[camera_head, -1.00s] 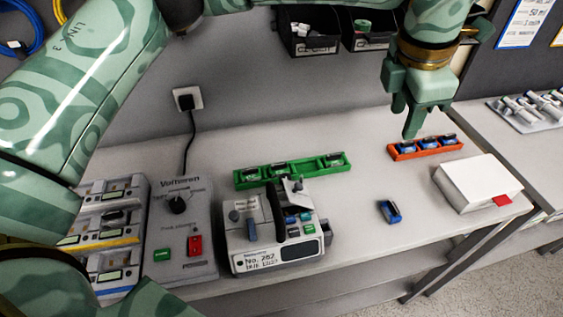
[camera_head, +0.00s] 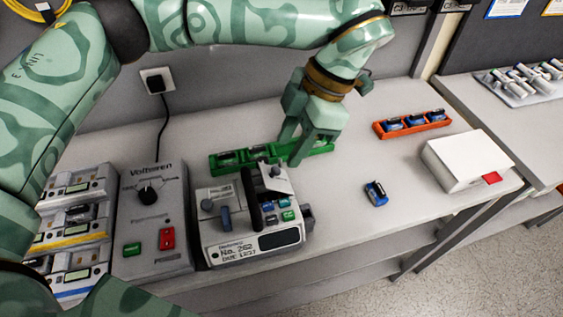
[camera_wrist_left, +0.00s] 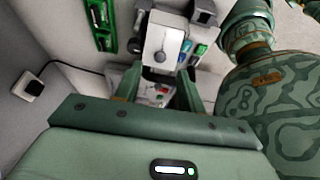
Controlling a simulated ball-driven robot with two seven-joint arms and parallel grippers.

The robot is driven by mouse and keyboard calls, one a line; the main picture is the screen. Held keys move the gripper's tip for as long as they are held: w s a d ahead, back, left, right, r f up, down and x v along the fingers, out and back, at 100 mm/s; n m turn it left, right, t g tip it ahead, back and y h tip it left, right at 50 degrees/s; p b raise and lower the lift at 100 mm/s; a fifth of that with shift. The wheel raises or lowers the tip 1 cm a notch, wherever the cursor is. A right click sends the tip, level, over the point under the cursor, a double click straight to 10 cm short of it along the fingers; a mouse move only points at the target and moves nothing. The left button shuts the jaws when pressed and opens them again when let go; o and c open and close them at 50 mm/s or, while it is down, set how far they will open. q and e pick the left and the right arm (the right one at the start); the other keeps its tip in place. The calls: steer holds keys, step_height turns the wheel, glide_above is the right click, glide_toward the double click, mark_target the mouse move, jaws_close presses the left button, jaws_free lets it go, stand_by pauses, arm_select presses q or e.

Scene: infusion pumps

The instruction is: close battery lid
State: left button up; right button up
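The infusion pump (camera_head: 225,233) stands on the bench, its label and dark display facing me. Its light grey battery lid (camera_head: 276,179) stands up open and tilted at the pump's back right. My left gripper (camera_head: 297,160) points down just behind and above the lid, with its fingers apart. In the left wrist view, the lid (camera_wrist_left: 164,38) shows beyond and between the two spread fingers (camera_wrist_left: 158,90), with nothing held. Contact with the lid cannot be told. My right gripper is not in view.
A green battery tray (camera_head: 228,160) lies behind the pump, partly covered by my gripper. A loose blue battery (camera_head: 376,193), an orange tray (camera_head: 412,124) and a white box (camera_head: 465,160) are to the right. The Voltmeren tester (camera_head: 152,225) stands close on the left.

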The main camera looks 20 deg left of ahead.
mark_target(277, 169)
arm_select(q)
steer(key=x, duration=0.5)
steer(key=shift+f+b, duration=0.2)
steer(key=shift+b, duration=0.1)
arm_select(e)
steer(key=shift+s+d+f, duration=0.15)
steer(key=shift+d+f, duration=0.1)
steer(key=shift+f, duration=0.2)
arm_select(q)
steer(key=shift+c, duration=0.3)
jaws_close()
